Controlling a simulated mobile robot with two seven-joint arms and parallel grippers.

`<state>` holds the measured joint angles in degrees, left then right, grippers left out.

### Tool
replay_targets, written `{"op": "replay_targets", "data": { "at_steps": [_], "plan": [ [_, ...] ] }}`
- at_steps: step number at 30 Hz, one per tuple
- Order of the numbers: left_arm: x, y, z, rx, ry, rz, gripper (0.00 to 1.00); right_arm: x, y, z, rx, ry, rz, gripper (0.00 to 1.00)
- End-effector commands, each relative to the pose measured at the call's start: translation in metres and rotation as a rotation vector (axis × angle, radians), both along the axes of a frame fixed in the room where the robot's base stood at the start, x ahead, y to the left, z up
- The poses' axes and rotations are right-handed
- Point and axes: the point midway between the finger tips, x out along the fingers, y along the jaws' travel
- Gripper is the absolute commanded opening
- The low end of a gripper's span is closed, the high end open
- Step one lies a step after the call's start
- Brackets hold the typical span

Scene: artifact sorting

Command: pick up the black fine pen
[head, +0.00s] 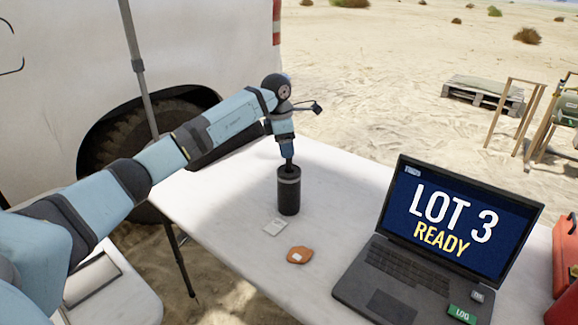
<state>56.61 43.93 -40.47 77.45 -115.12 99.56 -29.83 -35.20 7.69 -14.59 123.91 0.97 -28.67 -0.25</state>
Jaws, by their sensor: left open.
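My left arm reaches in from the left over the white table (225,205). My left gripper (289,165) points straight down at the top of an upright black cylinder (289,194) with a grey band near its top. The gripper is open; its fingertips are small and dark against the cylinder, so I cannot tell whether they touch it or reach inside. I cannot make out the black fine pen; if it is at the cylinder, the gripper hides it. My right gripper is not in view.
An orange-brown shard (299,255) with a white label and a small pale card (275,228) lie in front of the cylinder. An open laptop (400,275) reading "LOT 3 READY" stands to the right. A red case (565,255) is at the right edge.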

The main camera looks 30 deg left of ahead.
Motion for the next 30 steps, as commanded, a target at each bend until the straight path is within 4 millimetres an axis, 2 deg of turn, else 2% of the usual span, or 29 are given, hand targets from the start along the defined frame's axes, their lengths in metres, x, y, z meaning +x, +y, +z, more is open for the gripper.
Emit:
{"op": "replay_targets", "data": {
  "at_steps": [9, 16, 17, 21, 23, 30],
  "plan": [
    [0.003, -0.01, -0.044, 0.0, 0.002, 0.001, 0.49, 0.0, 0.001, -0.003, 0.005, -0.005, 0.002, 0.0],
    [0.003, -0.01, -0.045, 0.0, 0.0, 0.0, 0.49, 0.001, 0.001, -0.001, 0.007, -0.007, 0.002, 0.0],
    [0.003, -0.01, -0.045, 0.0, 0.0, 0.0, 0.45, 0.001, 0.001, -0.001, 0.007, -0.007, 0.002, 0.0],
    [0.003, -0.01, -0.045, 0.0, 0.0, 0.0, 0.13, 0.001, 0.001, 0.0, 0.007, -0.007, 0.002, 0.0],
    [0.003, -0.01, -0.045, 0.0, 0.0, 0.0, 0.0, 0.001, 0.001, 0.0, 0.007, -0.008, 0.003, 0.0],
    [0.003, -0.01, -0.045, 0.0, 0.0, 0.0, 0.0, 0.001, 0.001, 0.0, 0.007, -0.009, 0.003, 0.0]
  ]
}}
